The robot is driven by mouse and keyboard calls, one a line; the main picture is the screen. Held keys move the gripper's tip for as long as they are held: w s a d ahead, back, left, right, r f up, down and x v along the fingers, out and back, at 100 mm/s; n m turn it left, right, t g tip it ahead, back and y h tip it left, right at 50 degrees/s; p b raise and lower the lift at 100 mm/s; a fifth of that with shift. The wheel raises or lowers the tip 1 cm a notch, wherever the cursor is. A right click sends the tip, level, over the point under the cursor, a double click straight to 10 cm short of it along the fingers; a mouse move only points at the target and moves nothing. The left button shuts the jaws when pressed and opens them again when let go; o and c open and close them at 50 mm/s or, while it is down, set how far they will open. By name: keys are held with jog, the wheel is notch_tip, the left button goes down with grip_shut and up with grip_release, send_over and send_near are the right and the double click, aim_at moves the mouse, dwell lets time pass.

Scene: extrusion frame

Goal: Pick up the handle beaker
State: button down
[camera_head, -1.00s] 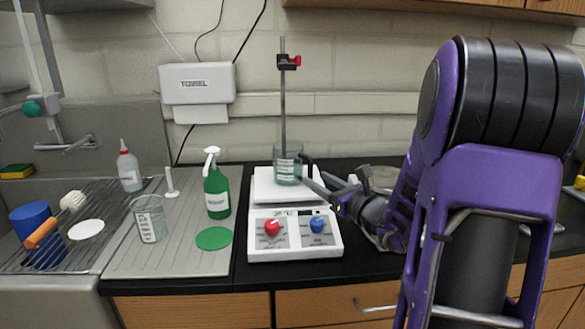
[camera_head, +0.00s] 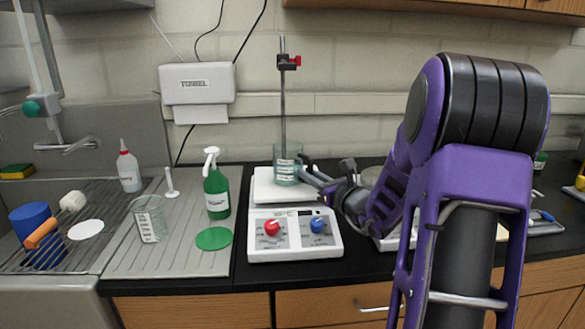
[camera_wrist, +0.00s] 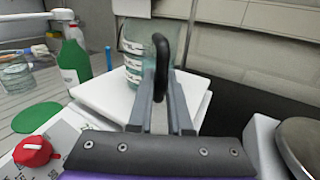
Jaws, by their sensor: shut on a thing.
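The handle beaker (camera_head: 286,170) is clear glass with greenish contents and a black handle. It is upright at the white hot plate's top (camera_head: 262,187), in front of a metal rod. In the wrist view the beaker (camera_wrist: 133,46) shows white labels, and its black handle (camera_wrist: 160,55) points toward me. My gripper (camera_head: 312,176) reaches in from the right. In the wrist view its fingers (camera_wrist: 161,98) are shut on the handle. Whether the beaker's base touches the plate is hard to tell.
The rod with a red clamp (camera_head: 288,62) rises directly behind the beaker. A round-topped device (camera_wrist: 302,145) stands at the right in the wrist view.

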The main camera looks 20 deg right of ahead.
jog(key=shift+r, duration=0.2)
dwell(0.4)
jog(key=shift+r+p, duration=0.8)
jog(key=shift+r, duration=4)
jog(key=c, duration=1.5)
grip_release()
grip_shut()
